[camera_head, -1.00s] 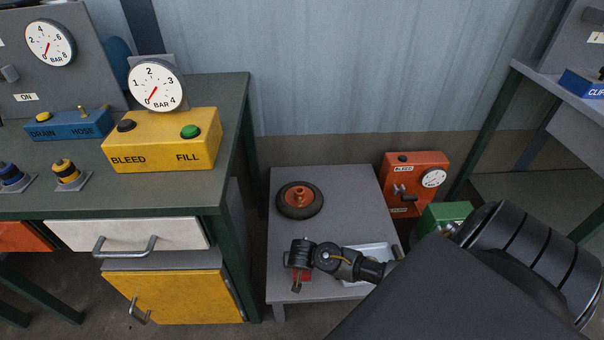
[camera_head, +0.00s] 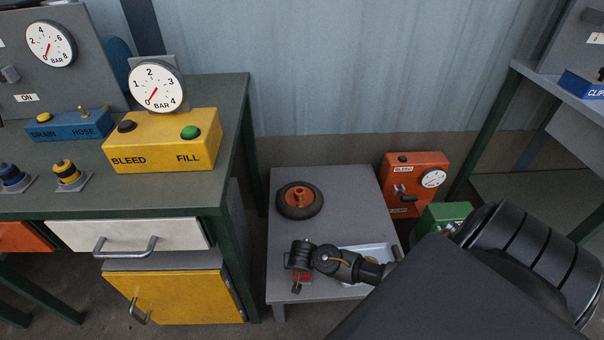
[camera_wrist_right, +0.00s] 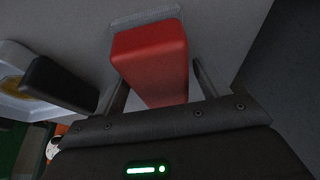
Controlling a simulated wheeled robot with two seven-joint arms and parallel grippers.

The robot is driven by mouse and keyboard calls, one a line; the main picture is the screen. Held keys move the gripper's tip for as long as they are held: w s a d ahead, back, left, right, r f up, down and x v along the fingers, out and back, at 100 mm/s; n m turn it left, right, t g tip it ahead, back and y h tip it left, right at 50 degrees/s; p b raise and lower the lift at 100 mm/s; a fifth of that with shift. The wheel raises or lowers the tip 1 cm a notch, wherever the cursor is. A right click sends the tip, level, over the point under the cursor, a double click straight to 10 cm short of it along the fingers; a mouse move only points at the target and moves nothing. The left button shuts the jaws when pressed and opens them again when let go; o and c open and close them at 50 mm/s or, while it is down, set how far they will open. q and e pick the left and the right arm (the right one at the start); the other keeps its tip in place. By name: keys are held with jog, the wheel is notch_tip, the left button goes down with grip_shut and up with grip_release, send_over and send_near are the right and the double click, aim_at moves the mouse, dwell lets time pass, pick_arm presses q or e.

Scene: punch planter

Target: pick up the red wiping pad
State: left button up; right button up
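The red wiping pad (camera_head: 305,277) is on the low grey table (camera_head: 340,190), near its front edge, partly hidden by my right gripper (camera_head: 299,283). In the right wrist view the pad (camera_wrist_right: 152,60) is a red block with a grey strip along its far end. My right gripper's fingers (camera_wrist_right: 162,88) stand on either side of the pad, with narrow gaps showing, so it looks open around it. My left gripper is not in view.
A white tray (camera_head: 352,250) lies beside my right wrist. A black wheel with a red hub (camera_head: 299,200) lies behind on the same table. An orange box with a gauge (camera_head: 414,184) and a green box (camera_head: 443,214) stand to the right. A workbench (camera_head: 190,198) stands to the left.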

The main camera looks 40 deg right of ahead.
jog(key=c, duration=0.8)
jog(key=shift+r, duration=0.2)
notch_tip(320, 180, up, 3)
jog(key=shift+p, duration=0.65)
jog(key=s+r, duration=0.1)
jog(key=r, duration=0.1)
jog(key=s+a+r+p, duration=0.1)
jog(key=s+r, duration=0.1)
jog(key=s+r+p, duration=0.1)
jog(key=r, duration=0.1)
jog(key=shift+s+a, duration=0.25)
jog(key=shift+a, duration=0.05)
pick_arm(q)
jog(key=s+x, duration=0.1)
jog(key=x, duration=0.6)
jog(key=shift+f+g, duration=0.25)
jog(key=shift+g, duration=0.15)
pick_arm(e)
jog(key=shift+s+a+r, duration=0.5)
jog(key=shift+s+r, duration=0.2)
jog(key=shift+s, duration=0.75)
jog(key=shift+s+a+r, duration=0.45)
jog(key=shift+s+r, duration=0.2)
jog(key=shift+s, duration=0.85)
jog(key=shift+s+a+r, duration=0.5)
jog(key=shift+s+r, duration=0.2)
jog(key=shift+s, duration=0.75)
